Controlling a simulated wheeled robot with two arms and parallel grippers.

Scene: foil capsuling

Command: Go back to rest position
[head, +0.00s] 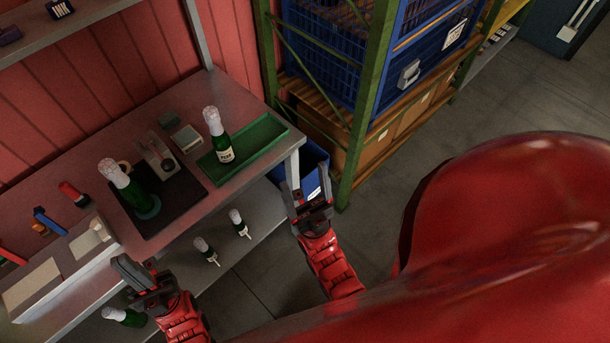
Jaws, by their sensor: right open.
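My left gripper (139,268) is at the lower left, in front of the workbench's front edge. It looks empty, but the angle hides how far apart its fingers are. My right gripper (308,195) is open and empty, just off the bench's right end. Both stand clear of the bottles. One green bottle with a pale foil top (221,149) stands upright in the green tray (265,141). Another foil-topped bottle (133,193) stands on the dark mat (174,222) on the workbench (97,150).
Several bottles are on the lower shelf (255,232). A blue bin (310,160) is just behind my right gripper. A green-framed rack (368,110) with blue crates (325,50) stands at the back. Small tools and a white box (70,265) occupy the bench's left. The floor at right (490,105) is clear.

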